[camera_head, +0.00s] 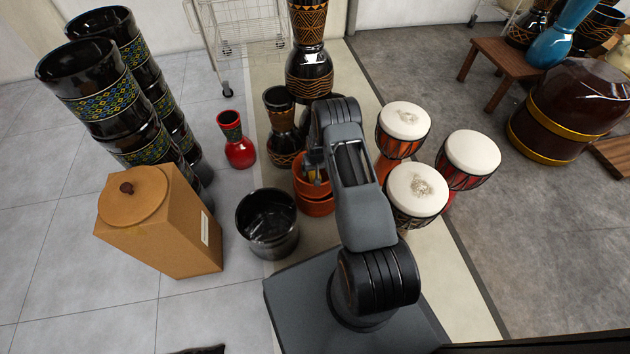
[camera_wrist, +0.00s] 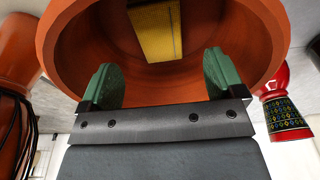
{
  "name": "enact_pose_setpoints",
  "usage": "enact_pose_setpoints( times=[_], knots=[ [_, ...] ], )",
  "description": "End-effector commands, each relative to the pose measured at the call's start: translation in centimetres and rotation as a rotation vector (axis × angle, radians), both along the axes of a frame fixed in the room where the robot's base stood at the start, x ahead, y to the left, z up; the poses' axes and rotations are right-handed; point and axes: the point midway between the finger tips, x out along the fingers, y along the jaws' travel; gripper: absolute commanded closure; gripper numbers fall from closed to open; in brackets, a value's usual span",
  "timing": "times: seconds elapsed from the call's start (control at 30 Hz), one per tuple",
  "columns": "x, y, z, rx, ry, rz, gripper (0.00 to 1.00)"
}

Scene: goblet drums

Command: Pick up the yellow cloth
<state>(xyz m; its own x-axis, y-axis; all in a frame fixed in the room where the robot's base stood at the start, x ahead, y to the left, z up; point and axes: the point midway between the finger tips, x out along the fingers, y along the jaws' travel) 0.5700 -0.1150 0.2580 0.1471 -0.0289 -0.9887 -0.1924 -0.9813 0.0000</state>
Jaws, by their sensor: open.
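The yellow cloth (camera_wrist: 156,30) lies inside an orange-brown clay pot (camera_wrist: 65,50) in the wrist view. It looks like a flat yellow rectangle, and the top of the picture cuts it off. My gripper (camera_wrist: 160,78) is open, with its two green fingertips apart at the pot's mouth. The cloth shows beyond the gap between them, and nothing is held. In the head view the orange pot (camera_head: 316,207) stands left of my arm, which hides part of it and most of my gripper.
A black pot (camera_head: 267,235) stands left of the orange pot. White-topped drums (camera_head: 417,190) crowd the right of my arm. A dark goblet drum (camera_head: 281,115) stands behind, with a red vase (camera_head: 236,145) left of it. A wooden box (camera_head: 165,225) stands farther left.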

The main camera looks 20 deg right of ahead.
Motion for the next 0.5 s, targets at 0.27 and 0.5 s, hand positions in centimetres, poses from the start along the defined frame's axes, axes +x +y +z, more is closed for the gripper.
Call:
enact_pose_setpoints(
  times=[0.27, 0.5],
  knots=[
    [0.2, 0.0, -1.3, 0.000, 0.000, 0.000, 0.12],
    [0.5, -0.2, -4.2, 0.000, 0.001, 0.000, 0.12]
  ],
)
